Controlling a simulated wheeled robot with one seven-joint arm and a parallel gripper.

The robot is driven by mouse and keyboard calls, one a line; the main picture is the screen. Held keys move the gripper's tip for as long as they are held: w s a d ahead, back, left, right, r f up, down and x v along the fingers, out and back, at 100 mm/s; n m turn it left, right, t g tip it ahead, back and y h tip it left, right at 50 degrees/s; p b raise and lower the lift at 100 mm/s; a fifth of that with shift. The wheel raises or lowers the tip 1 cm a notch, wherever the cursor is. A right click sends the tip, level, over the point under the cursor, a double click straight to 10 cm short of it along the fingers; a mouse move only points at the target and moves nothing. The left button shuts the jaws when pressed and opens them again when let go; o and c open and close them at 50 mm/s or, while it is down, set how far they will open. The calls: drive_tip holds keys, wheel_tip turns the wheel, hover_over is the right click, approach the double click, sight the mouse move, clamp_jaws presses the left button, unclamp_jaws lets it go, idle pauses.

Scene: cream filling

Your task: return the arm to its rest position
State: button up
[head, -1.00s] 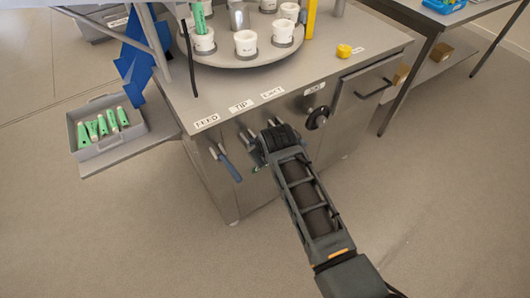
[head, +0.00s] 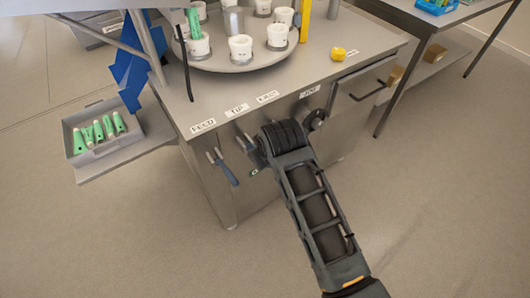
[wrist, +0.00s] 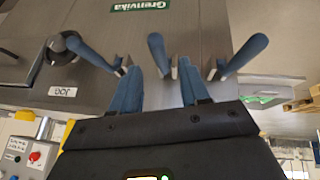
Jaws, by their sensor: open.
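My arm (head: 315,205) reaches up from the bottom right to the front of the steel machine cabinet (head: 345,145), and its wrist hides most of my gripper in the head view. In the wrist view my gripper (wrist: 160,72) shows two blue fingers, spread apart with a gap between them. A blue-handled lever (wrist: 157,50) stands in line with that gap; I cannot tell whether a finger touches it. Other blue-handled levers (wrist: 95,52) (wrist: 245,52) stand on either side. In the head view one blue lever handle (head: 226,170) hangs below the FEED label (head: 203,127).
A round turntable (head: 235,63) with white cups is on the cabinet top, near a yellow piece (head: 338,53). The black JOG knob (head: 315,118) is close to my wrist. A grey tray (head: 80,158) of green tubes stands left.

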drive_tip(key=s+d+f+m+t, duration=0.1)
drive_tip(key=s+d+f, duration=0.2)
drive_tip(key=s+d, duration=0.35)
drive_tip(key=s+d+f+m+t, duration=0.1)
drive_tip(key=s+d+f+t, duration=0.1)
drive_tip(key=s+d+f, duration=0.45)
drive_tip(key=s+d+r+m+t, duration=0.15)
drive_tip(key=s+r, duration=0.25)
drive_tip(key=s, duration=0.4)
drive_tip(key=s+d+r+m+t, duration=0.1)
drive_tip(key=s+d+r, duration=0.2)
drive_tip(key=s, duration=0.4)
drive_tip(key=s+d+r+m+t+h, duration=0.1)
drive_tip(key=s+d+r+m+t, duration=0.2)
drive_tip(key=s+r, duration=1.2)
wheel_tip(320, 180, up, 4)
drive_tip(key=shift+s+d+r+t+h, duration=0.1)
drive_tip(key=shift+s+d+t+h, duration=0.25)
drive_tip(key=shift+d, duration=0.2)
drive_tip(key=shift+c, duration=0.2)
